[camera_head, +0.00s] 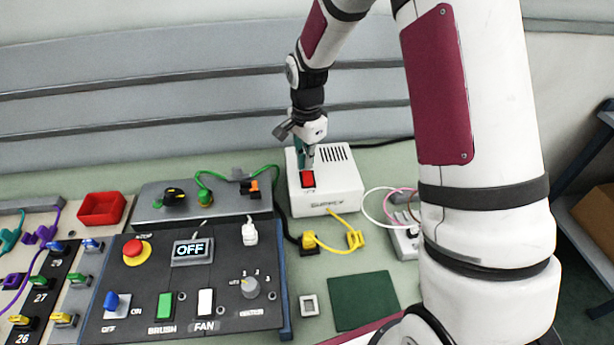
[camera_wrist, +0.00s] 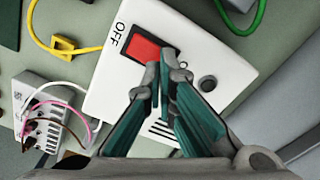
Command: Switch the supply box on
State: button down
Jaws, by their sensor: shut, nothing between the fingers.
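The white supply box (camera_head: 335,196) stands at the back middle of the bench, with a vent grille on top and its name on the front. Its red rocker switch (camera_head: 308,179) is on the top left. In the wrist view the red switch (camera_wrist: 149,51) has "OFF" printed beside one end; the other end is partly hidden by my fingers. My gripper (camera_head: 306,166) is shut and empty, pointing down at the switch. In the wrist view its teal fingertips (camera_wrist: 163,62) are at the edge of the switch. I cannot tell whether they touch it.
A control panel (camera_head: 130,326) with an OFF display (camera_head: 192,250) lies left of the box. A yellow cable (camera_head: 340,239) and a small terminal block (camera_head: 402,239) are in front of it. A red bin (camera_head: 101,208) stands at the left. A dark green pad (camera_head: 363,300) lies in front.

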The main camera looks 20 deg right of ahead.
aim_at(307, 173)
jog(key=shift+f+b, duration=0.3)
jog(key=shift+f, duration=0.85)
dwell(0.9)
jog(key=shift+r+p, duration=0.85)
jog(key=shift+r, duration=2.7)
jog(key=shift+r, duration=0.1)
jog(key=s+r+n+t, duration=0.4)
jog(key=s+r+n, duration=0.5)
jog(key=s+r, duration=1.05)
jog(key=s+r+n+t, duration=0.1)
jog(key=s+r+n, duration=0.2)
jog(key=s+n, duration=0.2)
jog(key=s, duration=0.3)
jog(key=shift+s+t, duration=0.2)
jog(key=shift+t, duration=0.1)
